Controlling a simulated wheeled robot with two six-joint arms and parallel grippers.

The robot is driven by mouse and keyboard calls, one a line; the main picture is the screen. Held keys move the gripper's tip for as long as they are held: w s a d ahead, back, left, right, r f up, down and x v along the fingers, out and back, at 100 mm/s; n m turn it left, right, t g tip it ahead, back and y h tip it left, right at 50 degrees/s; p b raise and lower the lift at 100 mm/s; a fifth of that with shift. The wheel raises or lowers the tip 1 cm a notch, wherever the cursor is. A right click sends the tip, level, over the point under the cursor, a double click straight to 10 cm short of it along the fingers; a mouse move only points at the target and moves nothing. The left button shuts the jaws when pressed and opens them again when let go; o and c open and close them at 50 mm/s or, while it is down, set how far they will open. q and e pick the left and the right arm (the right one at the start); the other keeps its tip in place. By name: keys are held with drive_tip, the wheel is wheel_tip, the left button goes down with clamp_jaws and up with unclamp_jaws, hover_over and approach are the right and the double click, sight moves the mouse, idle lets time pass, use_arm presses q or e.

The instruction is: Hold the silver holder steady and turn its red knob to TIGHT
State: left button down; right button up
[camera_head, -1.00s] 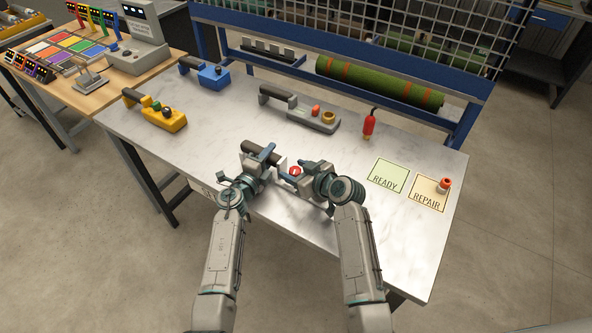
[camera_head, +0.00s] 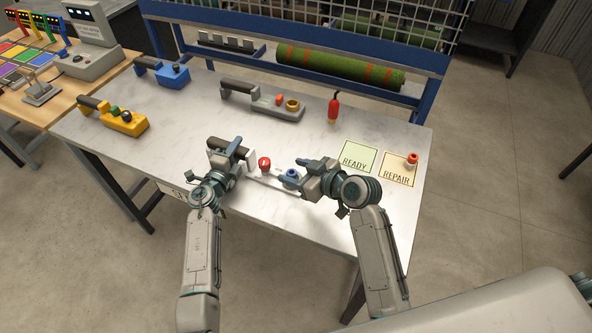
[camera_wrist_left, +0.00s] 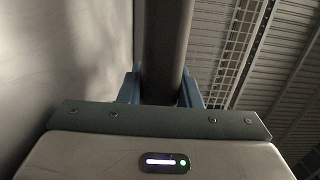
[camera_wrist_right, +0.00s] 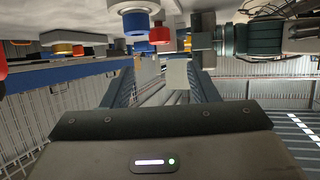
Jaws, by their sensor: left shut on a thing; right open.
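The silver holder (camera_head: 273,185) lies near the front edge of the white table, with a dark handle (camera_head: 224,147) at its left end. Its red knob (camera_head: 265,163) stands in the middle, with a blue-ringed part (camera_head: 291,177) to its right. My left gripper (camera_head: 231,152) is shut on the dark handle, which also shows between its fingers in the left wrist view (camera_wrist_left: 165,45). My right gripper (camera_head: 304,175) is open beside the blue-ringed part, right of the knob. The right wrist view shows the red knob (camera_wrist_right: 160,34) beyond its fingers (camera_wrist_right: 163,88). The knob's marking is unreadable.
Behind lie a grey tool (camera_head: 275,104), a yellow tool (camera_head: 125,121) and a blue tool (camera_head: 170,75). A red-handled item (camera_head: 333,108) stands upright. READY (camera_head: 359,151) and REPAIR (camera_head: 397,174) pads are at right; a red-topped piece (camera_head: 412,160) sits on REPAIR. Mid-table is clear.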

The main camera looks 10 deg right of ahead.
sight(264, 161)
drive_tip(key=shift+w, duration=0.1)
drive_tip(key=shift+w+f+n+y, duration=0.2)
drive_tip(key=shift+w+n+y, duration=0.05)
drive_tip(key=shift+n+y, duration=0.05)
drive_tip(key=w+n+g+y, duration=0.1)
drive_tip(key=w+d+n+g+y, duration=0.1)
drive_tip(key=n+g, duration=0.1)
drive_tip(key=w+d+n+g+y, duration=0.1)
drive_tip(key=w+g, duration=0.1)
drive_tip(key=shift+w+d+n, duration=0.1)
drive_tip(key=shift+d+n, duration=0.1)
drive_tip(key=shift+n, duration=0.2)
drive_tip(key=shift+w+d+y, duration=0.1)
drive_tip(key=shift+d+y, duration=0.05)
drive_tip(key=shift+y, duration=0.15)
drive_tip(key=shift+w+n+g, duration=0.15)
drive_tip(key=shift+n+g, duration=0.15)
drive_tip(key=x, duration=1.1)
drive_tip(key=shift+a, duration=0.35)
